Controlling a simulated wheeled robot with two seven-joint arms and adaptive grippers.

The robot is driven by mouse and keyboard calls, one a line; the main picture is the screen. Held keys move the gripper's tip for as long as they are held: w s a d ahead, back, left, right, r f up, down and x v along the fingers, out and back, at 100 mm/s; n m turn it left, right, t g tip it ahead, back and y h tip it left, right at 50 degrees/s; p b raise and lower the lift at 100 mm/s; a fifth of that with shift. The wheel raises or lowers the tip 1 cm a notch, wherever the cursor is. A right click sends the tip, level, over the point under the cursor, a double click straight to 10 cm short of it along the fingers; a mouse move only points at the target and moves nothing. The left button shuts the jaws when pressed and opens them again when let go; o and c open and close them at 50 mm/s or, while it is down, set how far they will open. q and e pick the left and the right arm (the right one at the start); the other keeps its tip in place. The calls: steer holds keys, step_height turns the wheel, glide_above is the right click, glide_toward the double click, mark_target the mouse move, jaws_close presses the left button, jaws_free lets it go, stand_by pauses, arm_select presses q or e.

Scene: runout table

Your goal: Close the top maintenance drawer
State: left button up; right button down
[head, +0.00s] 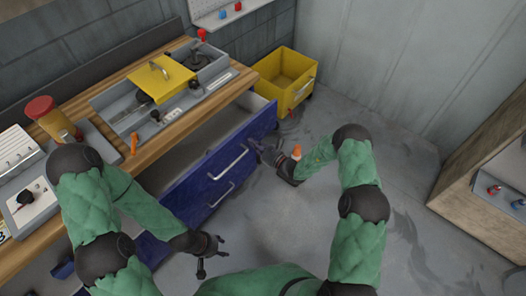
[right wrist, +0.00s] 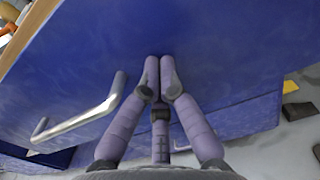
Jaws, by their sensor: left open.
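The top maintenance drawer (head: 195,185) has a blue front and a silver bar handle (head: 230,163). It stands pulled out from under the wooden worktop, with part of its grey inside showing. My right gripper (head: 259,147) is at the right part of this front, beside the handle. In the right wrist view its fingers (right wrist: 160,75) are drawn together with nothing between them. Their tips point at the blue front (right wrist: 225,50) and are at or very near it. The handle (right wrist: 80,112) is to their left, not gripped. My left gripper (head: 210,250) is open and empty, low in front of the drawers.
A lower drawer handle (head: 220,195) shows beneath. The wooden worktop (head: 150,152) carries a grey tray with a yellow plate, a red-lidded jar (head: 48,117) and small parts. A yellow bin (head: 285,80) stands on the floor beyond the drawer. A cabinet (head: 485,185) is at right.

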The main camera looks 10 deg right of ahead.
steer(key=b+x, duration=0.5)
steer(key=x, duration=0.7)
steer(key=shift+w+a+f, duration=0.15)
steer(key=shift+w+a, duration=0.55)
steer(key=shift+w, duration=0.15)
steer(key=shift+r+b, duration=0.25)
steer(key=shift+b, duration=0.05)
steer(key=shift+w+r, duration=0.1)
